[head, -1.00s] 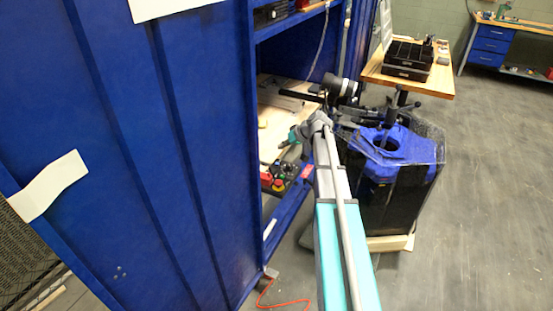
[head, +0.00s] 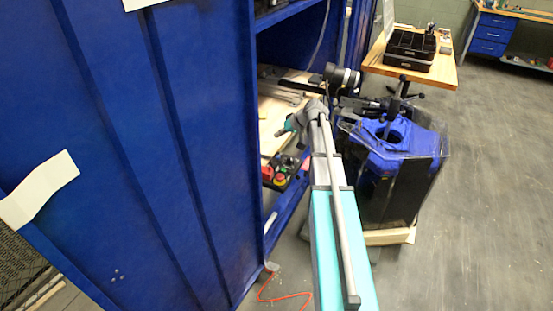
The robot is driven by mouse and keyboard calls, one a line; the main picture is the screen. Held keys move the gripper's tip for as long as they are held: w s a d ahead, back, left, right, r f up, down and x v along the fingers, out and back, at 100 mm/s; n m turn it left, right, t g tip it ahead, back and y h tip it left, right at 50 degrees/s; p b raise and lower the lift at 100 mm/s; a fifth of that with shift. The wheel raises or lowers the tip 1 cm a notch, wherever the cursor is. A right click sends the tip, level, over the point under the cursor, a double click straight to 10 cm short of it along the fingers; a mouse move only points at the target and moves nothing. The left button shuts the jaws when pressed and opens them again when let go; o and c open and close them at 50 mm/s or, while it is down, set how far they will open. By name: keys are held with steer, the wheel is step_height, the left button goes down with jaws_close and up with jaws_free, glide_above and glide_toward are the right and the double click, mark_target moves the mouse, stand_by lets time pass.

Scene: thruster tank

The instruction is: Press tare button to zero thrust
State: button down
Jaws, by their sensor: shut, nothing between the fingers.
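A small control box (head: 289,167) sits low inside the blue cabinet's opening, near its front edge. A red part (head: 267,173) and a red button on a yellow base (head: 280,180) show on it. I cannot tell which part is the tare button, and no thrust reading is legible. My arm reaches forward to the opening, with its grey and teal wrist above and behind the box in the picture. My gripper (head: 279,133) is small here, pointing left and down. It is shut and empty, apart from the buttons.
The blue cabinet wall (head: 130,150) fills the left side. A clear-walled tank (head: 405,190) with a blue top stands close right of my arm. A wooden table (head: 440,73) holds black trays (head: 410,50). An orange cable (head: 285,298) lies on the floor. Open floor lies at right.

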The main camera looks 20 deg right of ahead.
mark_target(279, 157)
steer(key=shift+f+b, duration=4.05)
steer(key=shift+f, duration=0.15)
steer(key=shift+f+b, duration=0.75)
steer(key=shift+r, duration=0.15)
steer(key=shift+r+p, duration=0.65)
steer(key=shift+p, duration=0.15)
steer(key=shift+r, duration=0.1)
step_height(279, 157, up, 5)
steer(key=p, duration=0.5)
stand_by(0.6)
